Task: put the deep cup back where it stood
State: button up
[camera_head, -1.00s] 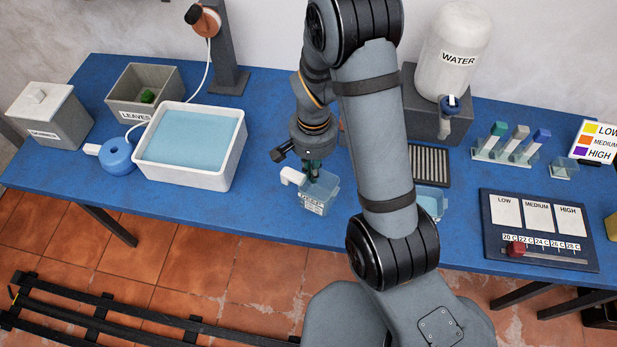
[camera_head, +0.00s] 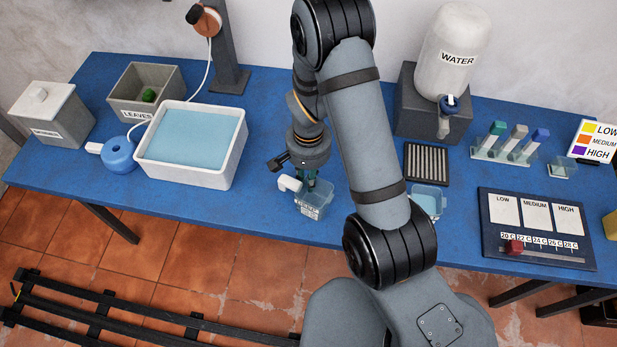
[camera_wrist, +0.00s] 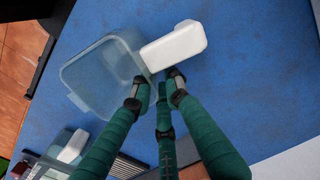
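The deep cup (camera_head: 312,204) is clear, with a label on its front and a white handle (camera_head: 289,183) at its left. My gripper (camera_head: 310,184) points down at the cup. In the wrist view its green fingers (camera_wrist: 160,82) are closed in at the cup's wall beside the white handle (camera_wrist: 174,46). The clear cup (camera_wrist: 103,72) shows left of them. The exact contact is partly hidden by the fingers.
A water-filled white tub (camera_head: 235,165) stands to the left. A second clear cup (camera_head: 430,199) stands to the right, partly behind my arm. A dark ribbed rack (camera_head: 427,164) and the water dispenser (camera_head: 432,105) are behind it. Bare blue table surrounds the deep cup.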

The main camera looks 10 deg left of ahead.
jog(key=shift+o, duration=0.6)
notch_tip(320, 180, up, 10)
jog(key=shift+b, duration=0.3)
jog(key=shift+f, duration=0.1)
notch_tip(320, 180, down, 10)
jog(key=shift+s+r+p, duration=0.1)
jog(key=shift+p, duration=0.3)
jog(key=r, duration=0.2)
jog(key=r+b, duration=0.1)
jog(key=r, duration=0.1)
jog(key=shift+d, duration=0.25)
jog(key=shift+d+r, duration=0.2)
jog(key=shift+d, duration=0.25)
